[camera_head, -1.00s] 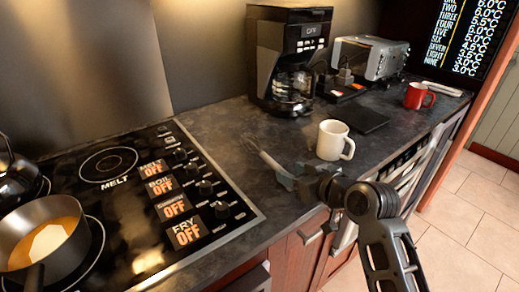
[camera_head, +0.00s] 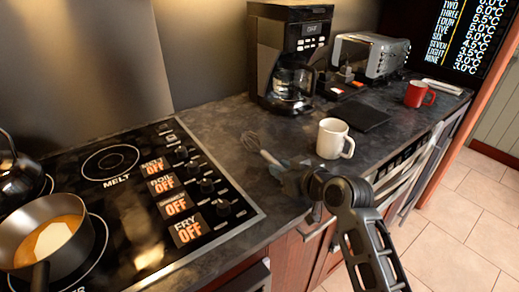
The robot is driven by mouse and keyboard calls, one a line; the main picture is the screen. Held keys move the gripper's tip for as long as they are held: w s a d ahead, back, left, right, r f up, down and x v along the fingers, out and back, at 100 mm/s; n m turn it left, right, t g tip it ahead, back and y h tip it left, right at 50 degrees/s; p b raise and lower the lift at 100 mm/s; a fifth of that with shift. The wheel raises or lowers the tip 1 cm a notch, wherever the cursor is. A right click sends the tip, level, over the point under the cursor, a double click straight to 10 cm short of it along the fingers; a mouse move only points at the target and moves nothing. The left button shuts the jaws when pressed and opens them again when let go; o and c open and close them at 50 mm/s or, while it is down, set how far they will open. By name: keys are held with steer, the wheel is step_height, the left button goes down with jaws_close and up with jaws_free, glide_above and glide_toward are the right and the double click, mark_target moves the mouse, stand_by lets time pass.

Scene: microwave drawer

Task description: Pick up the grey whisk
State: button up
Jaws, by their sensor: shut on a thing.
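The grey whisk (camera_head: 257,145) is over the dark countertop between the stove and the white mug. Its wire head points up and to the left, away from me. My gripper (camera_head: 284,169) is shut on the handle end of the whisk. The fingertips are small and dark in this view, and they hide the end of the handle. I cannot tell whether the whisk still touches the counter.
A white mug (camera_head: 333,139) stands just right of my gripper. A coffee maker (camera_head: 288,60), a toaster (camera_head: 371,57) and a red mug (camera_head: 418,94) are farther back. The stove (camera_head: 140,190) with a pan (camera_head: 44,238) lies left. The countertop (camera_head: 205,122) behind the whisk is clear.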

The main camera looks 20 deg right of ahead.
jaws_close()
steer(key=shift+r, duration=0.15)
steer(key=shift+r, duration=0.25)
steer(key=r, duration=0.3)
steer(key=shift+s+d+r+b, duration=0.15)
steer(key=shift+d+r+b, duration=0.15)
steer(key=shift+b, duration=0.1)
steer(key=s+d+r+b, duration=0.1)
steer(key=s+d+r, duration=0.5)
steer(key=s+d, duration=0.1)
steer(key=shift+s+d+r, duration=0.15)
steer(key=shift+d+r, duration=0.15)
steer(key=shift+d, duration=0.35)
steer(key=shift+a, duration=0.1)
